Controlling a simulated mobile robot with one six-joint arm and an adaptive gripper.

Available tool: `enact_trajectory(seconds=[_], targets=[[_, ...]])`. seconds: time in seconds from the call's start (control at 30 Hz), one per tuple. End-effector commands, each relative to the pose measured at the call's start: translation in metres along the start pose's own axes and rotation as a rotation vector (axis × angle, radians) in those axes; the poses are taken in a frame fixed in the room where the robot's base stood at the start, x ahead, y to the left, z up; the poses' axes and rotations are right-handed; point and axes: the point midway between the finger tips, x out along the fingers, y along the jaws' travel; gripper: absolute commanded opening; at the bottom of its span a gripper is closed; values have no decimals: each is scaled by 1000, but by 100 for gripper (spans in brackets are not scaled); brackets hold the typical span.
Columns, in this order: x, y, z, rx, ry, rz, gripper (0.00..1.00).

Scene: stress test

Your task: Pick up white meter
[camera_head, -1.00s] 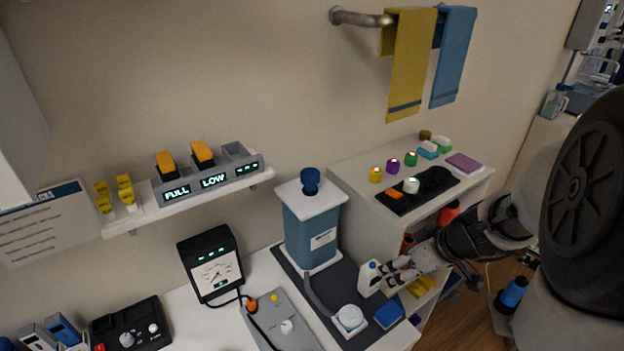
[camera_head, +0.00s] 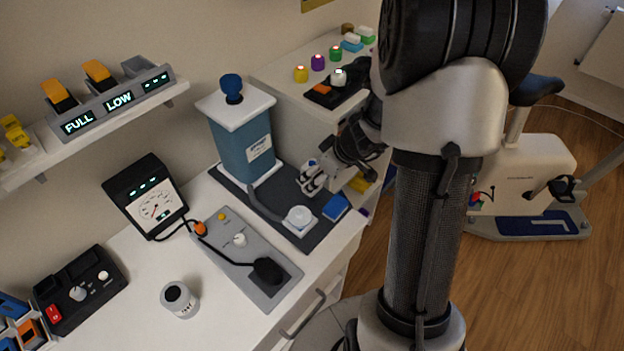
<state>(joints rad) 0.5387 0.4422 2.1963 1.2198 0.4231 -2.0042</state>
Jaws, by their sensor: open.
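No plainly all-white meter stands out. A meter with a white dial in a black case (camera_head: 147,195) stands upright on the white counter, left of the blue pump box. A small white cylinder with a dark top (camera_head: 180,299) stands near the counter's front; I cannot tell whether it is a meter. A round white piece on a square base (camera_head: 299,218) lies on the dark mat before the pump box. My gripper (camera_head: 309,180) is open above the mat's right side, right of the pump box and far from the black-cased meter. Its fingertips are small here.
The blue pump box (camera_head: 240,146) stands on the dark mat (camera_head: 238,183). A blue block (camera_head: 336,207) lies at the mat's right. A grey panel (camera_head: 222,247) has a cable running to the meter. A black control box (camera_head: 80,290) sits left. Bare counter lies around the white cylinder.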

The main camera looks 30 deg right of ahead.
Motion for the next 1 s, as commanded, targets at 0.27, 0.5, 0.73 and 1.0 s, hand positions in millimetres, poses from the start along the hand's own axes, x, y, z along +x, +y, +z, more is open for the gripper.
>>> enact_trajectory(seconds=[0.27,0.5,0.73,1.0], targets=[[38,1,-3,-1,-2,-2,68],[40,1,-4,-1,-1,-1,68],[40,1,-3,-1,-1,-1,55],[40,1,-3,-1,-1,-1,37]])
